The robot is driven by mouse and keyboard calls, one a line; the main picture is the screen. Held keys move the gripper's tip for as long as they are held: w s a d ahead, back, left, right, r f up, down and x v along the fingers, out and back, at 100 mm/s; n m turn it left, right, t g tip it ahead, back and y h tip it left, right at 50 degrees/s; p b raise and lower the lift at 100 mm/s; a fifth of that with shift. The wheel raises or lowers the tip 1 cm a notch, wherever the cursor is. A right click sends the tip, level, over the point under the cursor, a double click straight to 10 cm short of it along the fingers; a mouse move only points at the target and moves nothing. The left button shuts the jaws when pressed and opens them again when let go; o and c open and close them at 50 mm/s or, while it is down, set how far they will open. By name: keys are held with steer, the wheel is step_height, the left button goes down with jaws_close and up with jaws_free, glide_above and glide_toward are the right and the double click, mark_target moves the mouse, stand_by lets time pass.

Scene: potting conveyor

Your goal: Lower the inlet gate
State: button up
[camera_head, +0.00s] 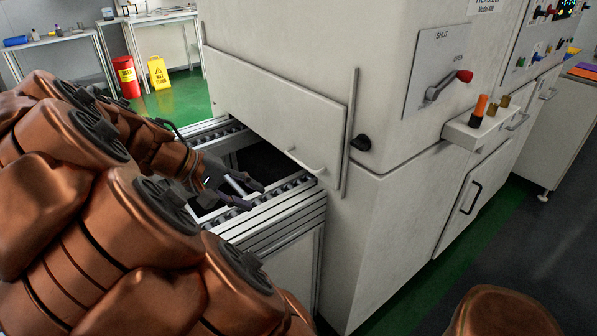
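The inlet gate (265,100) is a flat off-white panel on the side of the large machine. A pale bar handle (306,161) sits near its lower right edge. The gate's lower edge stands above the conveyor (275,208), and a dark gap shows beneath it.
A lever (446,85) with a red knob sits on a SHUT/OPEN plate. A small shelf (480,128) holds orange and brass-coloured items. A red bin (126,78), a yellow wet-floor sign (158,73) and work tables stand at the back left. Green floor is clear behind the conveyor.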

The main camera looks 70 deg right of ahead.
steer(key=w+d+f+m+g+h+b, duration=0.1)
steer(key=d+g+h+b, duration=0.15)
steer(key=d, duration=0.65)
steer(key=g+b, duration=0.2)
steer(key=g, duration=0.1)
glide_toward(298, 162)
steer(key=f+x, duration=0.1)
steer(key=x, duration=0.2)
steer(key=shift+m+h, duration=0.4)
steer(key=shift+h, duration=0.05)
steer(key=shift+r+b+x, duration=0.15)
steer(key=shift+x, duration=1.7)
steer(key=shift+r+b+x, duration=0.1)
steer(key=shift+b+x, duration=0.05)
steer(key=shift+x, duration=1.65)
steer(key=shift+s+a, duration=0.1)
steer(key=shift+s, duration=0.05)
jaws_close()
